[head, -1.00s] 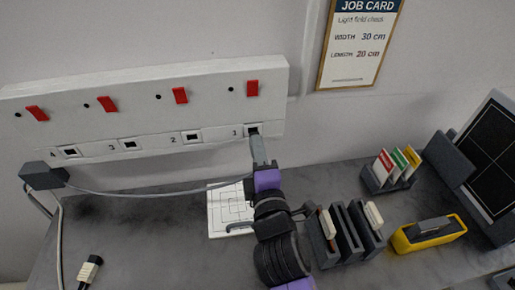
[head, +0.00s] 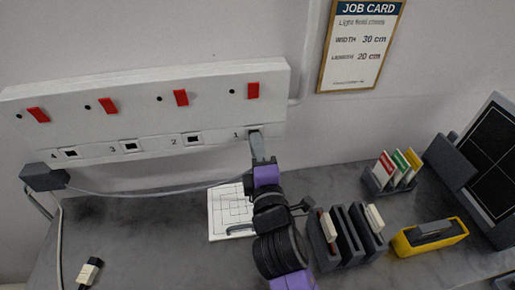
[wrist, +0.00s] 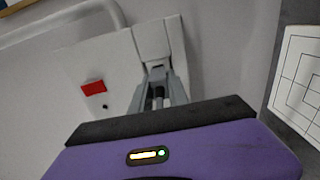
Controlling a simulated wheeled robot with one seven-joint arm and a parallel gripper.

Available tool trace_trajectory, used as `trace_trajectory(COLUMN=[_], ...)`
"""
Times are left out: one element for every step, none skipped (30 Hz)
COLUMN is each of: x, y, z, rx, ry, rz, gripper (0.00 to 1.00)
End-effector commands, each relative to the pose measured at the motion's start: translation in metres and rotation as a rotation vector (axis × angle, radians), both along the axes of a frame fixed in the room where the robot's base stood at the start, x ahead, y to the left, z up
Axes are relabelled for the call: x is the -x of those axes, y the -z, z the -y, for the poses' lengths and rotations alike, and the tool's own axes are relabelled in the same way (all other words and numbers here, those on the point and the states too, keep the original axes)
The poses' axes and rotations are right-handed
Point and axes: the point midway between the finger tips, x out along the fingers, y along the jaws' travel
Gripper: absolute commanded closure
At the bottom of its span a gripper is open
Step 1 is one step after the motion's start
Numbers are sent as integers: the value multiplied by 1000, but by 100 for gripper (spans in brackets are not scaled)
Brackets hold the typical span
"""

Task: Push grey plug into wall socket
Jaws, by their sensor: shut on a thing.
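The white wall socket strip (head: 150,110) carries several numbered sockets with red switches above. My gripper (head: 257,141) is at socket 1 (head: 253,130), the rightmost, its grey fingertips over the socket's front. In the wrist view, my gripper (wrist: 159,92) is shut on the grey plug (wrist: 158,75), which shows between the fingers and points at the pale socket plate (wrist: 152,40). In the head view the fingers hide the plug. Whether it has entered the opening, and how deep, I cannot tell.
A grey cable (head: 150,193) runs from a dark box (head: 44,177) to my gripper. A loose black-and-white connector (head: 89,272) lies on the grey worktop (head: 150,245). A grid card (head: 229,212), dark racks (head: 345,238) and a yellow holder (head: 430,236) stand near my arm.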

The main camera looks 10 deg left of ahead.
Motion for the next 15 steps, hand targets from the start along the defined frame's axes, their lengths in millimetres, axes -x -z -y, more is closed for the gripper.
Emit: trace_trajectory(x=[-1, -2, -3, -3, -4, -5, -6, -6, -7, -8, -9, -10, -10, -11, -12], y=[0, 0, -1, -1, -1, -1, -1, -1, -1, -1, -1, 0, 0, 0, 0], z=[0, -1, -1, -1, -1, -1, -2, -2, -2, -2, -2, -3, -3, -3, -3], rx=[0, 0, 0, -1, -1, -1, -1, -1, -1, -1, 0, 0, 0, 0, 0], ry=[0, 0, 0, 0, 0, 0, 0, 0, 0, 0, 0, 0, 0, 0, 0], rz=[1, 1, 1, 2, 2, 2, 2, 2, 2, 2, 1, 1, 1, 1, 1], gripper=[100, 100, 100, 100, 100, 100, 100, 100, 100, 100, 100, 100, 100, 100, 100])
